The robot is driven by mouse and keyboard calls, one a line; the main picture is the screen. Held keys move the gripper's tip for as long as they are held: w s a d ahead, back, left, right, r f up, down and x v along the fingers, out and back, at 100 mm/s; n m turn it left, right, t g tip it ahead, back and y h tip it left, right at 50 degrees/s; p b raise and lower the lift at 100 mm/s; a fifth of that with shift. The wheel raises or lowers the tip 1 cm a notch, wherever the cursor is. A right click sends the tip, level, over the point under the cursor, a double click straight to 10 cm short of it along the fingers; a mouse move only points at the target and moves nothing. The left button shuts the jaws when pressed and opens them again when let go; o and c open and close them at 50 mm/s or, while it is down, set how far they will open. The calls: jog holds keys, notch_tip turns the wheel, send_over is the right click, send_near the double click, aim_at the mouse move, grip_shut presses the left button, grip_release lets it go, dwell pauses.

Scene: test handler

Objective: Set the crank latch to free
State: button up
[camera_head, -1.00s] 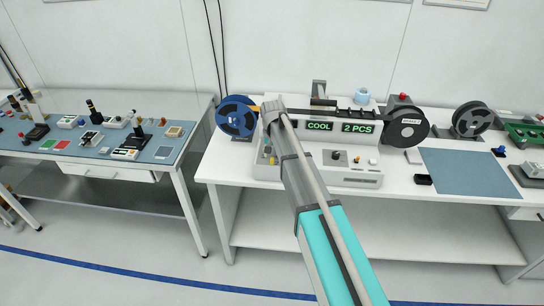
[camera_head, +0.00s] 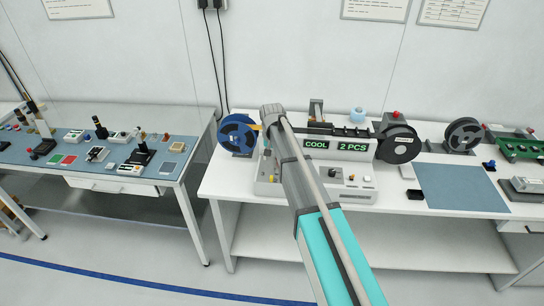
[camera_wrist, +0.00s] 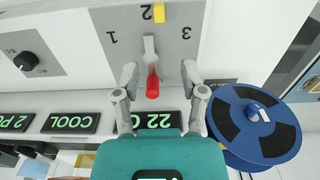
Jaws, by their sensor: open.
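In the wrist view my gripper (camera_wrist: 158,70) is open. Its two fingers stand on either side of a grey lever (camera_wrist: 149,47) with a red tip (camera_wrist: 152,86), with space on both sides. The lever sits on a grey panel (camera_wrist: 185,45) marked 1, 2 and 3, with a yellow block (camera_wrist: 159,12) by the 2. I cannot read "free" anywhere or tell for sure which part is the crank latch. In the head view my arm covers the gripper and lever; the test handler (camera_head: 317,190) stands on the white bench.
A blue reel (camera_wrist: 285,135) is close to the right of my gripper. A green display (camera_wrist: 157,120) lies behind the fingers, and a black knob (camera_wrist: 27,62) is at left. In the head view a black reel (camera_head: 398,144) and blue mat (camera_head: 460,188) are right of the handler.

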jog(key=shift+r+p, duration=2.15)
jog(key=shift+r, duration=0.35)
jog(key=s+d+f+b, duration=0.2)
jog(key=s+d, duration=0.3)
jog(key=s, duration=0.3)
jog(key=s+d+f+n+b, duration=0.1)
jog(key=s+d+f+b, duration=0.2)
jog(key=s, duration=0.6)
jog(key=s+d+f+b, duration=0.3)
jog(key=s+d, duration=0.4)
jog(key=s, duration=0.2)
jog(key=shift+s+d+f, duration=0.2)
jog(key=shift+d+f, duration=0.05)
jog(key=shift+d, duration=0.15)
jog(key=shift+o, duration=0.2)
jog(key=shift+s, duration=0.1)
dwell(0.4)
